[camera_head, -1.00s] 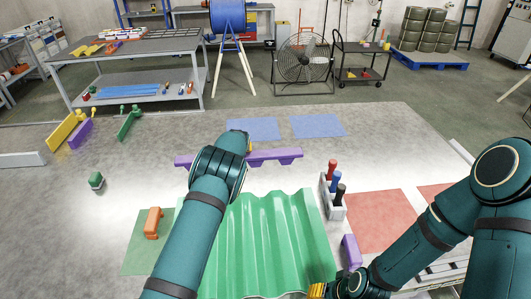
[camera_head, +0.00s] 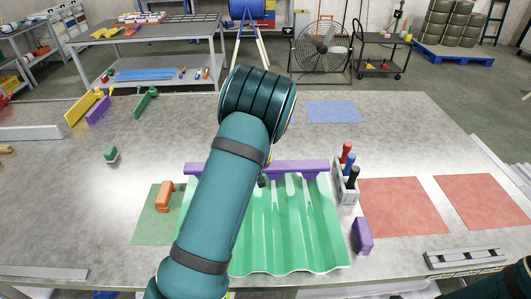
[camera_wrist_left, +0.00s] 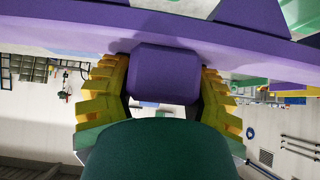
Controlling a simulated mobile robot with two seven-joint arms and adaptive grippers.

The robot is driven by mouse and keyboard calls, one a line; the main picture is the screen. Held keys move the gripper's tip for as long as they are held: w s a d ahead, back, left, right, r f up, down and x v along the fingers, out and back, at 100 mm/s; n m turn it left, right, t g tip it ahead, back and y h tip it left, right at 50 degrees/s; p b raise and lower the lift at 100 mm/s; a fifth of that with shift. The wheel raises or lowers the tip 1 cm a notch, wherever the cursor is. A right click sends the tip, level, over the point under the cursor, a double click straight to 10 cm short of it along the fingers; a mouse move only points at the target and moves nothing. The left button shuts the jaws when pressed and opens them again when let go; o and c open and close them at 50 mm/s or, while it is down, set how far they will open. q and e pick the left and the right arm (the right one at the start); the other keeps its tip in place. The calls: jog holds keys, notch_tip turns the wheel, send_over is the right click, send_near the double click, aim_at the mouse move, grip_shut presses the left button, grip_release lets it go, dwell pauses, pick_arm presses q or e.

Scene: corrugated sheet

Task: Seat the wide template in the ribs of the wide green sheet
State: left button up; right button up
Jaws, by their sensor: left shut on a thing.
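The purple wide template (camera_head: 300,167) lies across the far end of the wide green sheet (camera_head: 285,235) in the head view. Its ends show on both sides of my left arm. I cannot tell whether its lower edge sits in the ribs or is above them. My left gripper is hidden behind its arm in the head view. In the left wrist view my left gripper (camera_wrist_left: 163,90) has yellow fingers shut on the template's purple grip block (camera_wrist_left: 165,72). My right gripper is out of view.
A grey holder (camera_head: 345,190) with red, blue and black pens stands right of the sheet, near a small purple block (camera_head: 362,236). An orange piece (camera_head: 165,196) is on the left on a green mat (camera_head: 147,226). Red mats (camera_head: 400,206) lie to the right.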

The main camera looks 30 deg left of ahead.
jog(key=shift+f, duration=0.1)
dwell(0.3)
pick_arm(q)
notch_tip(320, 180, down, 4)
jog(key=b, duration=0.3)
jog(key=shift+r, duration=0.25)
jog(key=shift+f+b, duration=2.05)
jog(key=shift+f, duration=0.55)
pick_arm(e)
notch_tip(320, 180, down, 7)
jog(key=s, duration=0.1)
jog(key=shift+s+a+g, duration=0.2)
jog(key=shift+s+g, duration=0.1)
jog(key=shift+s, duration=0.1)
pick_arm(q)
jog(key=shift+f, duration=0.15)
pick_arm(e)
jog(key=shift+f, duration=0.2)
pick_arm(q)
jog(key=o, duration=1.4)
jog(key=v, duration=1.2)
jog(key=shift+s, duration=0.1)
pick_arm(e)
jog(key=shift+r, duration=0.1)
